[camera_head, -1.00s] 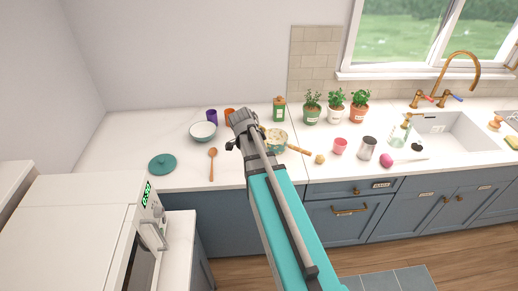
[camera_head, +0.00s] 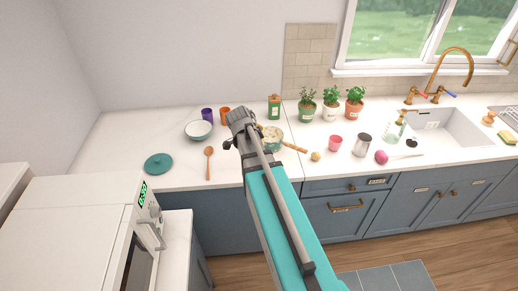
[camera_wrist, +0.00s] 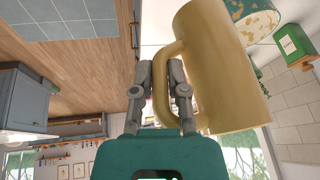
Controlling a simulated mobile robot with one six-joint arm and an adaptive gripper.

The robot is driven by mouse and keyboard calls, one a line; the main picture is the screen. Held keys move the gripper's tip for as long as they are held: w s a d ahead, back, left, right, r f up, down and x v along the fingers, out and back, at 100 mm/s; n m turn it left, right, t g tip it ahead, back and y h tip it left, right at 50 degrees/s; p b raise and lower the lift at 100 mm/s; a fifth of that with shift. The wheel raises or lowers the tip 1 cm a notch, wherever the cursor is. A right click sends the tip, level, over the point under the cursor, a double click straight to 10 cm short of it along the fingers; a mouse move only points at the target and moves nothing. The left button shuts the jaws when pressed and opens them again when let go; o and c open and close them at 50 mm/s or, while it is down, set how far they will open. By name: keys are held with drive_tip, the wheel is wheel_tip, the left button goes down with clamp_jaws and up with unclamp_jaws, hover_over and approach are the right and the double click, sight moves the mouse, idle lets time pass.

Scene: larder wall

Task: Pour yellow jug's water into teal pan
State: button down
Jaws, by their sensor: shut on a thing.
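My gripper (camera_wrist: 160,72) is shut on the handle of the yellow jug (camera_wrist: 222,75), which fills the right of the wrist view. The jug hangs clear of the counter; its mouth and any water in it are not visible, and its tilt is hard to tell. The teal pan (camera_head: 273,139) stands on the counter just right of my wrist, with a wooden handle pointing right. It has cream patches on its side and also shows beyond the jug in the wrist view (camera_wrist: 248,14). In the head view my arm hides the gripper and most or all of the jug.
Purple (camera_head: 207,114) and orange (camera_head: 225,114) cups and a green tin (camera_head: 274,106) stand behind.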

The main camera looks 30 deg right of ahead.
drive_tip(key=shift+w, duration=0.1)
drive_tip(key=w+d+f+b, duration=0.1)
drive_tip(key=w+d, duration=0.3)
drive_tip(key=w+d+f+b, duration=0.1)
drive_tip(key=w+d, duration=0.3)
drive_tip(key=w, duration=0.1)
drive_tip(key=w+d+f+b, duration=0.1)
drive_tip(key=w+d+b, duration=0.1)
drive_tip(key=w+d, duration=0.2)
drive_tip(key=shift+w+f, duration=0.4)
drive_tip(key=shift+w, duration=0.15)
drive_tip(key=shift+w+d+f, duration=0.1)
drive_tip(key=shift+w+d, duration=0.25)
drive_tip(key=shift+d, duration=0.05)
drive_tip(key=t+y, duration=0.1)
drive_tip(key=t, duration=0.1)
drive_tip(key=w+m+t+y, duration=0.1)
drive_tip(key=shift+a+f+t+y+b, duration=0.3)
drive_tip(key=shift+a+f+t+b, duration=0.05)
drive_tip(key=shift+a+t, duration=0.05)
drive_tip(key=shift+w+a+f+t+y+b, duration=0.15)
drive_tip(key=shift+f+t+y+b, duration=0.1)
drive_tip(key=shift+t+y+b, duration=0.5)
